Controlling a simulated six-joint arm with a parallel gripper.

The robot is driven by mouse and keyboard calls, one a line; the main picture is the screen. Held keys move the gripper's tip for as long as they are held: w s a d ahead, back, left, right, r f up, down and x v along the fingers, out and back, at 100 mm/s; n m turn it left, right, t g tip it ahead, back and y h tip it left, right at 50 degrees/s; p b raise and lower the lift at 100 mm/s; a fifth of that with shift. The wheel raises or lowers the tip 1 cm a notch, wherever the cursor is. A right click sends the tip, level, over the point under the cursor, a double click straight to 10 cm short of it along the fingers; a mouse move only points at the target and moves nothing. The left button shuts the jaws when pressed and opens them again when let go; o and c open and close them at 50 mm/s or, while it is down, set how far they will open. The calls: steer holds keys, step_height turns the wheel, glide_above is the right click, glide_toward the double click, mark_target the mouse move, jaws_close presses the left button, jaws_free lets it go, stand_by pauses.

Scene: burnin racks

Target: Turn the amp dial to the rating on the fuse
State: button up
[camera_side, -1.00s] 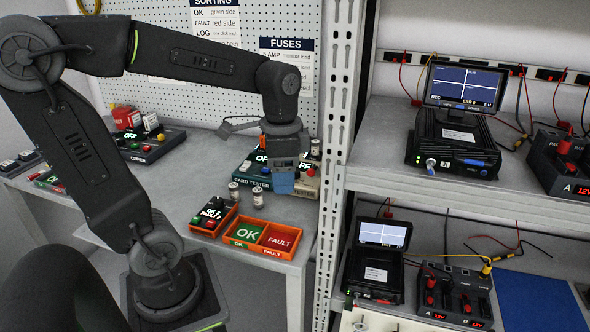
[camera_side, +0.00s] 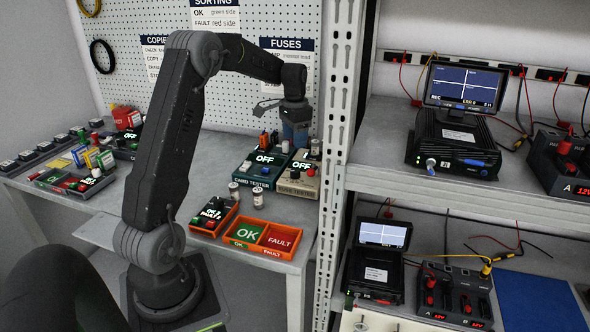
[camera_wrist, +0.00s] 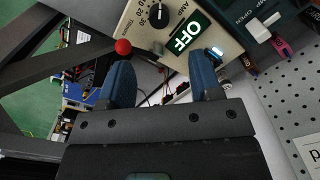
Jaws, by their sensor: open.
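The cream tester (camera_side: 298,184) stands at the back right of the bench. In the wrist view its black amp dial (camera_wrist: 158,15) shows at the top, with a white pointer mark and numbers around it too partial to read surely. A green OFF display (camera_wrist: 187,34) is next to the dial. My gripper (camera_side: 294,143) is above the back of the tester. Its blue fingers (camera_wrist: 161,75) are apart with nothing between them; the dial is beyond them. Small metal-capped cylinders, possibly fuses (camera_side: 258,199), stand in front of the testers; no rating is legible.
A teal card tester (camera_side: 258,176) with an OFF display adjoins on the left. Orange OK/FAULT trays (camera_side: 264,239) lie in front. A red ball knob (camera_wrist: 123,47) is near the dial. The perforated metal post (camera_side: 338,120) and pegboard bound the right and back.

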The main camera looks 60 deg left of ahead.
mark_target(295, 170)
step_height(295, 170, down, 11)
stand_by(0.3)
steer(key=c, duration=0.9)
